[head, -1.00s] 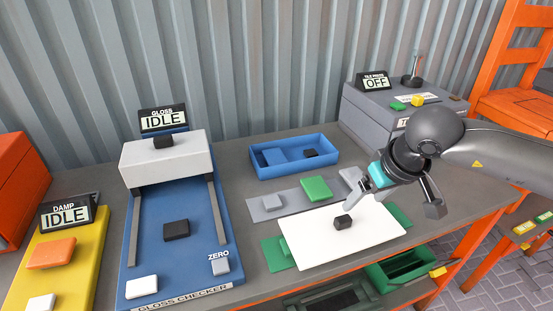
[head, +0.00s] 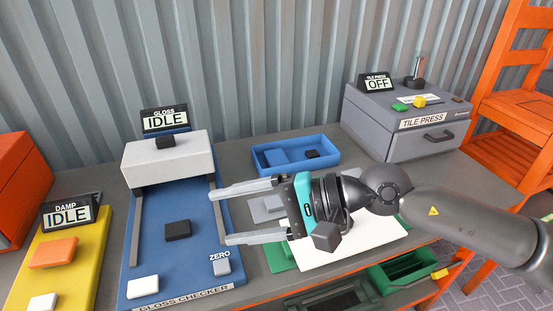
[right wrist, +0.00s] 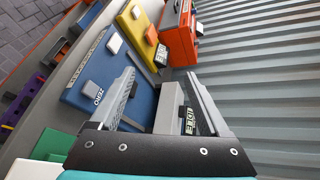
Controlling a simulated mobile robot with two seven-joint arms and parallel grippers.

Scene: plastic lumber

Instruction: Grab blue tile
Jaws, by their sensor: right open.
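A blue tile (head: 274,157) lies inside the blue tray (head: 325,141) at the back middle of the bench, beside a small black piece. My right gripper (head: 222,214) is open and empty, its fingers pointing left over the right edge of the blue gloss checker (head: 190,255). The tray is behind and to the right of the fingertips. In the right wrist view the two fingers (right wrist: 165,85) are spread, with the gloss checker (right wrist: 90,72) beyond them; the blue tile cannot be made out there. My left gripper is not in view.
The grey tile press (head: 400,125) stands back right, marked OFF. The yellow damp station (head: 70,260) is at left. A white sheet (head: 350,245) and a grey strip lie partly under my right arm. A corrugated wall (head: 250,60) closes the back.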

